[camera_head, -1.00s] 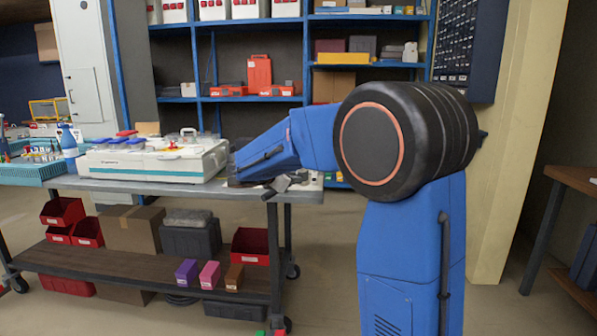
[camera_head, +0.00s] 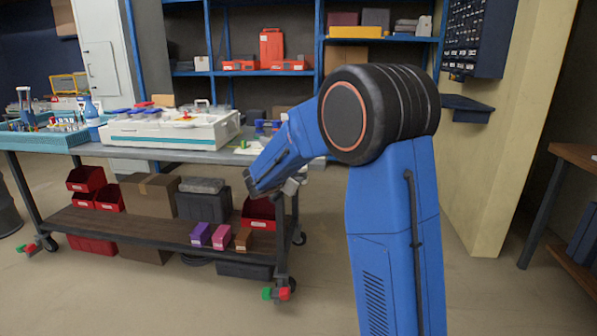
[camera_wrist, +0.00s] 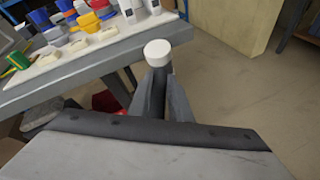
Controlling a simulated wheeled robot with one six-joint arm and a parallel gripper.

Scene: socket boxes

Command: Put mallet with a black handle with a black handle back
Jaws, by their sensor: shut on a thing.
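In the wrist view my gripper (camera_wrist: 160,98) is shut on a mallet. The mallet's round white head (camera_wrist: 158,50) sticks out past the fingertips. Its dark handle runs down between the fingers and is partly hidden by them. The mallet is in front of the cart's edge, apart from the tabletop (camera_wrist: 115,58). In the head view my forearm hides most of the gripper; a small pale part shows beside the forearm near the cart's right end, but I cannot tell whether it is mallet or gripper.
The cart's grey top (camera_head: 215,157) holds a white machine (camera_head: 170,127) and a teal tray (camera_head: 40,140). Red bins (camera_head: 87,179) and boxes (camera_head: 148,192) stand on its lower shelf. Blue shelving (camera_head: 318,45) is behind. A brown table (camera_head: 575,174) stands right, with open floor before it.

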